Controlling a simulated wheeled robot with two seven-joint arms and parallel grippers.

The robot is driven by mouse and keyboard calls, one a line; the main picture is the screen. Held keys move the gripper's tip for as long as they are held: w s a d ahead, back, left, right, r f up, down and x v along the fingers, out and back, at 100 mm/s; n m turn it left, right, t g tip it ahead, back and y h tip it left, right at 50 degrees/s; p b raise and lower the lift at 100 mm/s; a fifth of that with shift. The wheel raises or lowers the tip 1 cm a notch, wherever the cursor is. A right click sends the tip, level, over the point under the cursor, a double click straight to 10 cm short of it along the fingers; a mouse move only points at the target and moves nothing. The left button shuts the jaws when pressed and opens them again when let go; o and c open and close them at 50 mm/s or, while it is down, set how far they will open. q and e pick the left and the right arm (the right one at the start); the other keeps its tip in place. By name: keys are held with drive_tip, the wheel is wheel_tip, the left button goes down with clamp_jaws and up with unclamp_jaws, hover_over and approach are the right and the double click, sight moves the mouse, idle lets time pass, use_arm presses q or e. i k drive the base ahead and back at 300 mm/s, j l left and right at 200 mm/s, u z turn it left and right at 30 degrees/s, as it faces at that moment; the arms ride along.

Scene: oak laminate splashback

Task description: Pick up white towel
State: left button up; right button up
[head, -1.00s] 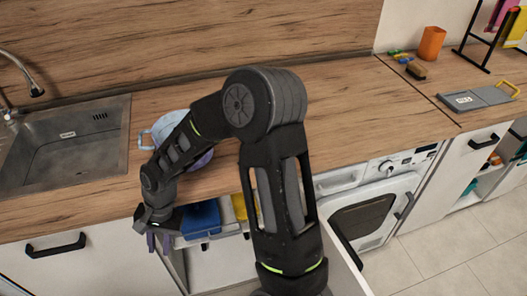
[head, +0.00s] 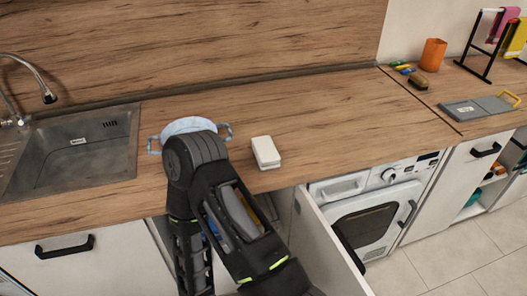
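A small white block-like item (head: 265,152) lies on the wooden counter near its front edge, right of the pale blue pot. It may be the folded white towel; I cannot tell for sure. One dark arm of mine rises from the bottom middle, bends at the counter edge, and its forearm points down in front of the open cabinet. The gripper at its end is out of the picture. My other gripper does not show either.
A pale blue two-handled pot (head: 188,126) stands partly behind my arm. A sink (head: 75,150) is at left. A white door panel (head: 330,245) stands open below the counter. A rack (head: 481,45) holds pink and yellow cloths. Counter right of the white item is clear.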

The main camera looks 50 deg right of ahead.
sight(268, 157)
drive_tip(key=i+j+z, duration=0.1)
drive_tip(key=i+j, duration=0.15)
drive_tip(key=i, duration=0.15)
drive_tip(key=z, duration=1.75)
